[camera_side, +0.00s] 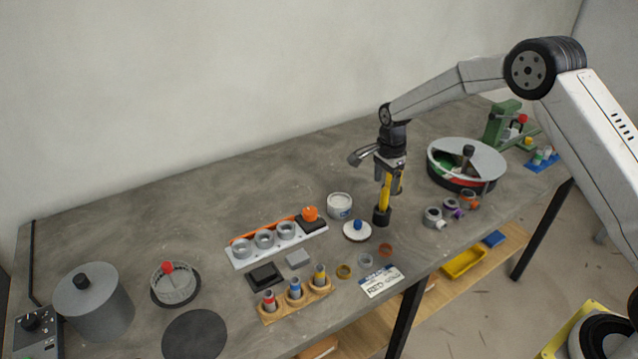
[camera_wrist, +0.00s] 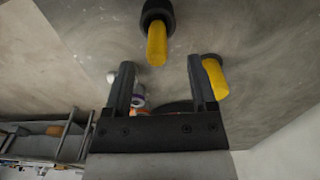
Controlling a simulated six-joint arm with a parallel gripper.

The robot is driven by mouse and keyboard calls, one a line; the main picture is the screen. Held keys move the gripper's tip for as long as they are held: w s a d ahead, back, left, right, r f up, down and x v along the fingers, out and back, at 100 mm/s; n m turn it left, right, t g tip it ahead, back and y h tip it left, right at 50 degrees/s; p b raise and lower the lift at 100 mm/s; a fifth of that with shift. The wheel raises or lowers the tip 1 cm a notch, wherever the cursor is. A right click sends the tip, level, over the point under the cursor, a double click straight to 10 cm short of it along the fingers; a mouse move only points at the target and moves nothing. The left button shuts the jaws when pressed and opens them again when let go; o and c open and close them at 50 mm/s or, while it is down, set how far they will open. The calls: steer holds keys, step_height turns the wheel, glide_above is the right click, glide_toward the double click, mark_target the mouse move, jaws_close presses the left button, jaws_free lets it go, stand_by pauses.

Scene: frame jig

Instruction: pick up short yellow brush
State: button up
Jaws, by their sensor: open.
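In the side view a yellow brush (camera_side: 384,193) with a black foot stands upright on the grey table, right below my gripper (camera_side: 390,174). A second yellow piece (camera_side: 398,184) shows just behind it, mostly hidden by my gripper. The other yellow piece (camera_wrist: 214,78) is beside the right finger. I cannot tell for certain which is the short one. My gripper (camera_wrist: 160,66) is open, with nothing between its fingers.
A white lidded jar (camera_side: 339,206) and a white dish with a blue knob (camera_side: 357,231) stand left of the brush. A round drum (camera_side: 467,164) and small cups (camera_side: 434,217) are to the right. A white rack (camera_side: 275,244) is farther left. The table's back is clear.

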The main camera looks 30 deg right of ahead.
mark_target(386, 188)
steer(key=shift+s+f, duration=0.15)
steer(key=shift+f, duration=2.45)
jaws_close()
